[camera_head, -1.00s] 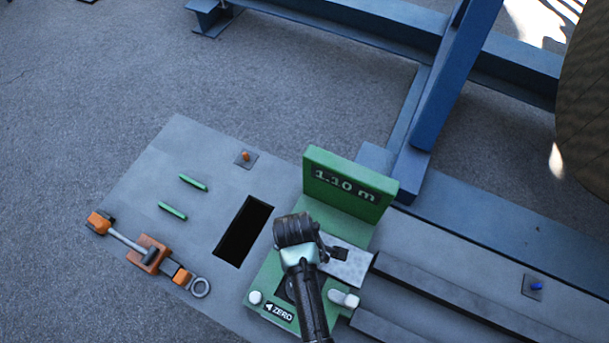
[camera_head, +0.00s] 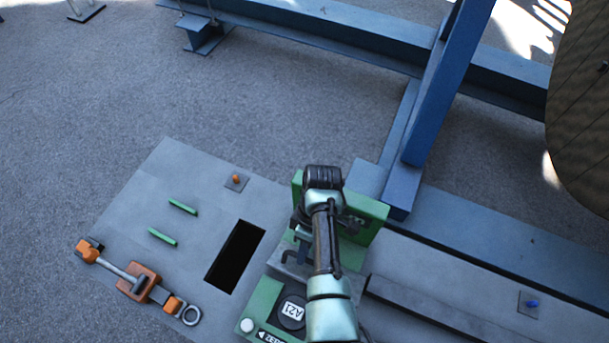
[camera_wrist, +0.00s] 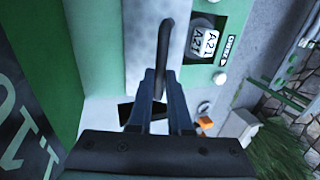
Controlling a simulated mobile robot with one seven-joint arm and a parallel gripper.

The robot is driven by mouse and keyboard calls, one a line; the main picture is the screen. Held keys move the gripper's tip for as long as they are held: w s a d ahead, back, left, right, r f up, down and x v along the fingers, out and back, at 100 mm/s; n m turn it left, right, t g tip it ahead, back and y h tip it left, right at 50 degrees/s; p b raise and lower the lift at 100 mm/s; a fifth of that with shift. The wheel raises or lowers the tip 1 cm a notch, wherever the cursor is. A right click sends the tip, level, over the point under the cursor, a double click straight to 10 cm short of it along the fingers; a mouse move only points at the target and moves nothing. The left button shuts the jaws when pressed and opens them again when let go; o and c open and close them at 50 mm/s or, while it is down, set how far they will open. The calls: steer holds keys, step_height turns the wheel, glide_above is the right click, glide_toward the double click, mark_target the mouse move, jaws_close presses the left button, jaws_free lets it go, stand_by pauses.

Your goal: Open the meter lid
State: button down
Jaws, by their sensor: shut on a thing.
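The green meter (camera_head: 262,302) stands at the lower middle of the head view, with its upright display panel (camera_head: 365,208) at the back, mostly behind my arm. A pale grey lid plate (camera_wrist: 140,45) lies across the meter beside a round dark window (camera_wrist: 203,45) marked A21. A dark bar handle (camera_wrist: 164,45) stands on the plate. My gripper (camera_wrist: 163,85) is shut on this handle, with a finger on each side. In the head view my gripper (camera_head: 298,235) is partly hidden by my wrist. The plate looks flat; I cannot tell if it is lifted.
A dark rectangular opening (camera_head: 234,256) lies left of the meter. An orange clamp tool (camera_head: 140,282) and two green bars (camera_head: 163,236) are further left. A blue frame post (camera_head: 435,110) rises behind on the right, near a large reel (camera_head: 580,130).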

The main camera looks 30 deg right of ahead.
steer(key=shift+w, duration=0.1)
steer(key=c, duration=0.8)
jaws_free()
steer(key=shift+c, duration=0.2)
steer(key=shift+r, duration=0.1)
steer(key=p+v, duration=0.3)
steer(key=v, duration=0.9)
steer(key=shift+d+r, duration=0.2)
steer(key=shift+r, duration=0.15)
steer(key=shift+c, duration=0.2)
